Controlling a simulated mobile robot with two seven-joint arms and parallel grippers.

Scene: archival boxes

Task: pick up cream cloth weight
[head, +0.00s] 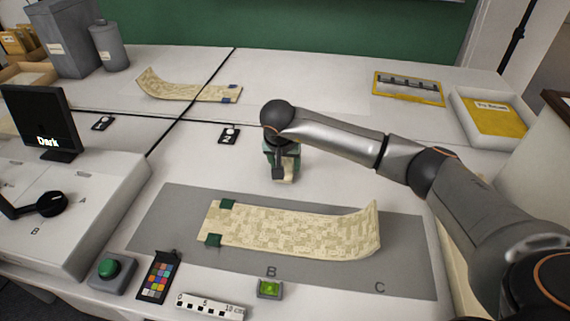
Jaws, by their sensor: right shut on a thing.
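My right arm reaches in from the right, and its right gripper (284,174) points down over the white table behind the grey mat. It is shut on a small cream thing, which looks like the cream cloth weight (289,178). Only a little of the weight shows between and below the fingers, and I cannot tell whether it touches the table. My left gripper is not in view.
A patterned cream strip (290,228) with a curled right end lies on the grey mat (160,225), with green weights (213,240) at its left end. Another strip (180,90) lies at the back left. A white tray (480,125) stands at the right.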

